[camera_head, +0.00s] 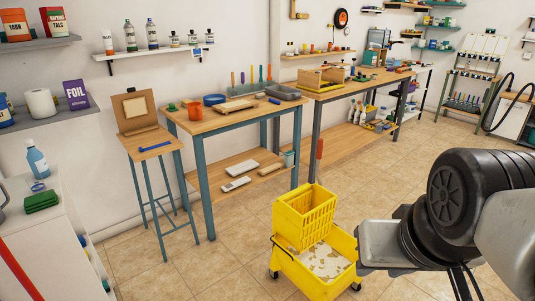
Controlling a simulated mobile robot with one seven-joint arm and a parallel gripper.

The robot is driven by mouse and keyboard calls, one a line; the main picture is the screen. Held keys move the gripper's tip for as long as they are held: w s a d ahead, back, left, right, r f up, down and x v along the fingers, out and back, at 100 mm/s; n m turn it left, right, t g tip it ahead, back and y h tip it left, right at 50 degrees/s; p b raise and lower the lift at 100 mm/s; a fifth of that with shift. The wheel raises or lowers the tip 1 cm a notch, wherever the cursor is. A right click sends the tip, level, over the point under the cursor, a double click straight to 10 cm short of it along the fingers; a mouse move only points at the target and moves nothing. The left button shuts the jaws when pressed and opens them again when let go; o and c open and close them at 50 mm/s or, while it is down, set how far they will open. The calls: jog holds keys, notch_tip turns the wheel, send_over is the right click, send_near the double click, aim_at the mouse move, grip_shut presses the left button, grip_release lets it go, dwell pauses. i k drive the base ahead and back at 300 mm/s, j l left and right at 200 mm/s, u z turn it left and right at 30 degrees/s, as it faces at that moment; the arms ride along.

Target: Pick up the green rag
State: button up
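A green folded cloth (42,201), which looks like the green rag, lies flat on top of the white cabinet (62,222) at the left edge. Nothing covers it. My arm shows only as dark and silver links at the lower right, far from the cloth. My gripper's fingers do not show in this view. A small green item (171,107) lies on the near wooden table, too small to identify.
A yellow mop bucket (313,262) with wringer stands on the tiled floor between the cabinet and my arm.

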aim_at(45, 200)
jog(key=u, duration=2)
